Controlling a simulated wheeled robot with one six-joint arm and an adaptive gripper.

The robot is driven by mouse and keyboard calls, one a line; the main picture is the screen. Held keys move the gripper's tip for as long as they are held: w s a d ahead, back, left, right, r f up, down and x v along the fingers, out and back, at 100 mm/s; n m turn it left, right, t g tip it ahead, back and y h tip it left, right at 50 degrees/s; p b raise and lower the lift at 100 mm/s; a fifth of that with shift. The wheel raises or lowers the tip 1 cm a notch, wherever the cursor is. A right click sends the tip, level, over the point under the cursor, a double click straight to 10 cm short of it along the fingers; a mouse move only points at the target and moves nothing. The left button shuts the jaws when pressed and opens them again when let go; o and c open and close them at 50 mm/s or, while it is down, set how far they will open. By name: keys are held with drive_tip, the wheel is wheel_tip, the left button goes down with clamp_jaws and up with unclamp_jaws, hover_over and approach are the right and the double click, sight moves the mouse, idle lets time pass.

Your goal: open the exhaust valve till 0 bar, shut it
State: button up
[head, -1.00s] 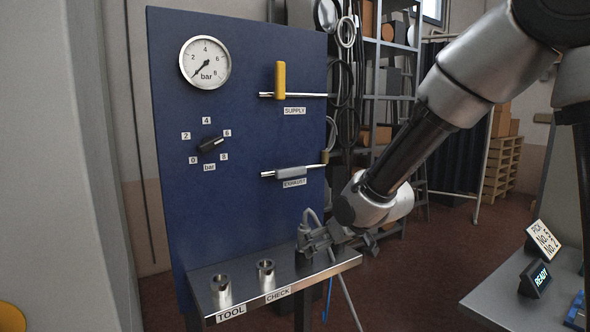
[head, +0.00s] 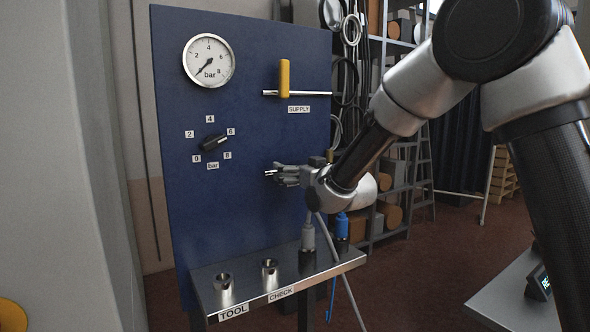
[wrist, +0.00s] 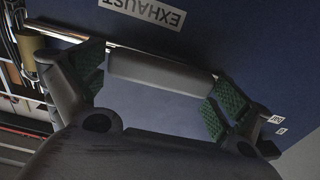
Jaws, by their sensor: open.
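The grey exhaust valve handle (wrist: 160,71) lies along its metal pipe, under the EXHAUST label (wrist: 143,12) in the wrist view. My gripper (head: 280,175) is at this valve on the blue panel (head: 245,140) and hides most of it in the head view. In the wrist view my gripper's (wrist: 155,88) green-padded fingers are spread, one towards each end of the handle. I cannot tell whether they touch it. The round gauge (head: 209,61) has its needle pointing lower left, near the bottom of the scale.
The yellow supply handle (head: 284,78) stands upright across its pipe. A black selector knob (head: 214,142) points near 6. Below, a steel shelf (head: 250,285) bears two metal sockets and a grey cabled plug (head: 308,237). A shelving rack stands behind on the right.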

drive_tip(key=shift+w+a, duration=0.1)
drive_tip(key=shift+w, duration=0.05)
drive_tip(key=c, duration=1.2)
